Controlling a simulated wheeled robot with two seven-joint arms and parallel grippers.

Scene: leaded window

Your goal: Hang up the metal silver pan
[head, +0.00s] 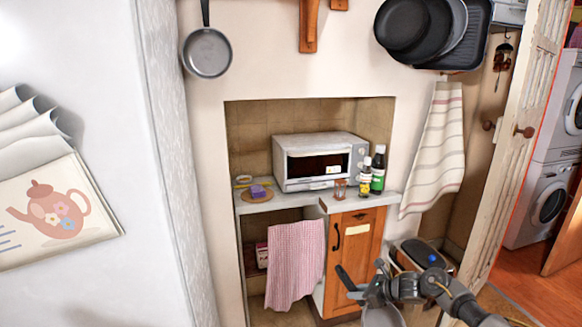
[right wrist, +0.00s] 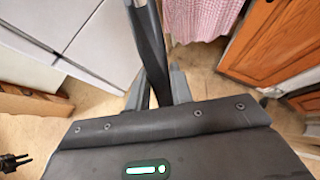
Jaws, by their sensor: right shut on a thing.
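My right gripper (head: 372,287) is low in the head view, in front of the wooden cabinet. It is shut on the dark handle (head: 347,277) of a pan. A grey, silvery round part (head: 384,316), apparently the pan's body, shows below and is cut off by the bottom edge. In the right wrist view the dark handle (right wrist: 150,45) runs up between the fingers (right wrist: 160,88); the pan's body is hidden there. Another silver pan (head: 207,53) hangs on the wall at upper left.
Several dark pans (head: 418,28) hang at upper right beside a striped towel (head: 437,145). Wooden brackets (head: 308,28) are on the wall between. A toaster oven (head: 320,160) and bottles (head: 378,170) stand in the niche. A pink cloth (head: 295,262) hangs beside the cabinet (head: 352,250).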

